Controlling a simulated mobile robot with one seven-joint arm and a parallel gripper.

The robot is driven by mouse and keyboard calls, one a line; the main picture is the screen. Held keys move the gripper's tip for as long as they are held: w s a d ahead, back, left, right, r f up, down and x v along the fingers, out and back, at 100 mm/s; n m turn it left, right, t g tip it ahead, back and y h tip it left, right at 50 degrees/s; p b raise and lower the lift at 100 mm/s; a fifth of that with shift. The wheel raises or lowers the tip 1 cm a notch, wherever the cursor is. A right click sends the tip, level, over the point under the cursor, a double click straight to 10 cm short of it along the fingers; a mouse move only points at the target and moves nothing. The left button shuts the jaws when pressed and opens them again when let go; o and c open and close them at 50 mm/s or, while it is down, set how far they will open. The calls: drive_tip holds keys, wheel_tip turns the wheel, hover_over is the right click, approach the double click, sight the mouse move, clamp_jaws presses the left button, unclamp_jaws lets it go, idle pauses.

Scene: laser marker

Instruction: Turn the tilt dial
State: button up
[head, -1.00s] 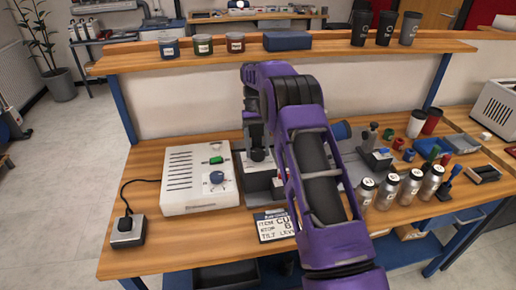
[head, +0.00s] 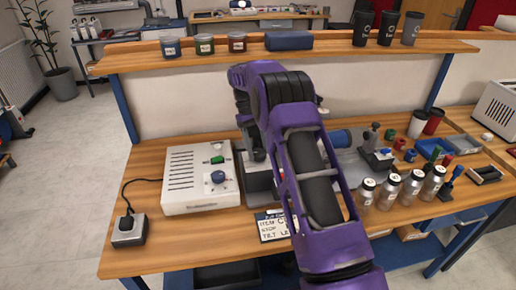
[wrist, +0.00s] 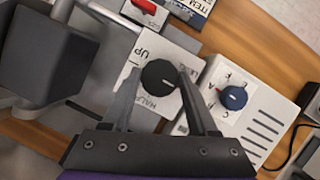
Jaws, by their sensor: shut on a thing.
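The tilt dial (wrist: 160,78) is a round black knob with a pale pointer line on a white plate printed "UP" and "HALF". My gripper (wrist: 159,84) has one finger on each side of the knob and is shut on it. The pointer line lies toward the right finger in the wrist view. In the head view my purple arm hides the dial and most of the gripper.
A white control box (head: 200,180) with a blue knob (wrist: 234,97) stands just beside the dial. A label card (head: 271,226) lies at the front. Several bottles (head: 388,190) stand right of my arm. A shelf (head: 300,50) runs behind.

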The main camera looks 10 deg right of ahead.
drive_tip(key=o, duration=1.4)
drive_tip(key=shift+c, duration=0.2)
drive_tip(key=v, duration=0.7)
drive_tip(key=shift+r, duration=0.15)
drive_tip(key=shift+w, duration=0.1)
